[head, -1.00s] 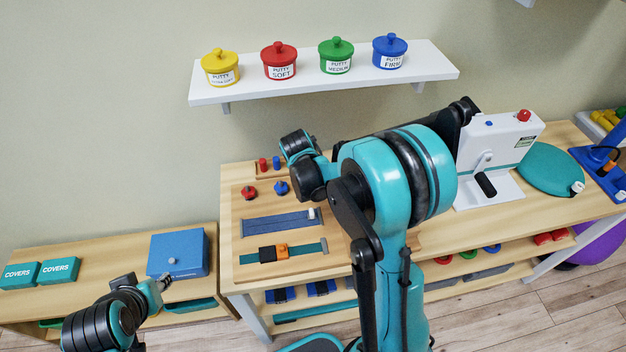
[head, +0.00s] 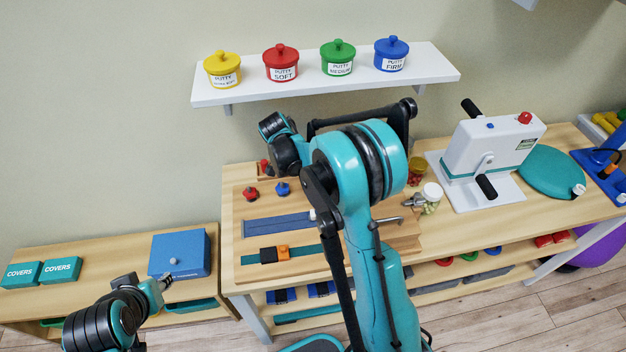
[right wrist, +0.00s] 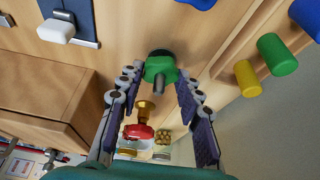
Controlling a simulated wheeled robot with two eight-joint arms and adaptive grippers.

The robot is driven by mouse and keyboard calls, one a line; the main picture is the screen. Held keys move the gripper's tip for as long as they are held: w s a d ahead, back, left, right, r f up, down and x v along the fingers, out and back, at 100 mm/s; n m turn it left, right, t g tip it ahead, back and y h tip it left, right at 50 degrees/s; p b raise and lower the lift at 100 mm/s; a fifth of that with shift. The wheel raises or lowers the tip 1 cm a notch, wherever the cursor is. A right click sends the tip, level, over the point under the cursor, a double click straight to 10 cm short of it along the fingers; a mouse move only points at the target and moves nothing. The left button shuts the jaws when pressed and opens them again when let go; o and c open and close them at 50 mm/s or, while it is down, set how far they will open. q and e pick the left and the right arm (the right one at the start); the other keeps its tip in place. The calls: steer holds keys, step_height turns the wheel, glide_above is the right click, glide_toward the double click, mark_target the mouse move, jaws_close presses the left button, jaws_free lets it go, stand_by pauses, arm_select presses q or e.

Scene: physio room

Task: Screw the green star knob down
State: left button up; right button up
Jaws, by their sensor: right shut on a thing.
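The green star knob (right wrist: 159,68) shows in the right wrist view, between the two fingertips of my right gripper (right wrist: 157,80). My right gripper is shut on the knob. In the head view my right arm hides this gripper and the knob. My left gripper (head: 165,282) is in front of the blue box (head: 192,252) on the low left bench; its fingers are too small to judge.
Red (head: 250,194) and blue (head: 283,188) star knobs sit on the wooden board. Green (right wrist: 277,54) and yellow (right wrist: 247,77) pegs stand near my right gripper. The putty shelf (head: 325,85) hangs above.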

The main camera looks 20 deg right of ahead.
steer(key=m, duration=0.2)
steer(key=m+g, duration=0.1)
steer(key=shift+w+d+r+m, duration=0.1)
steer(key=shift+w+r+m, duration=0.1)
steer(key=shift+m, duration=0.2)
steer(key=m, duration=0.2)
steer(key=m+g+y+p, duration=0.1)
steer(key=m, duration=0.1)
steer(key=shift+d+m+g+y, duration=0.1)
steer(key=shift+m+g+y, duration=0.2)
steer(key=m+y, duration=0.1)
steer(key=m, duration=0.2)
steer(key=shift+w+m+g, duration=0.1)
steer(key=shift+m+g, duration=0.2)
steer(key=shift+d+f+m+y+p, duration=0.15)
steer(key=shift+m+y, duration=0.3)
steer(key=shift+m, duration=0.5)
steer(key=shift+r+m+y+p, duration=0.15)
steer(key=shift+m+y, duration=0.3)
steer(key=shift+m, duration=0.5)
steer(key=shift+f, duration=0.1)
steer(key=o, duration=1.2)
steer(key=shift+c, duration=0.2)
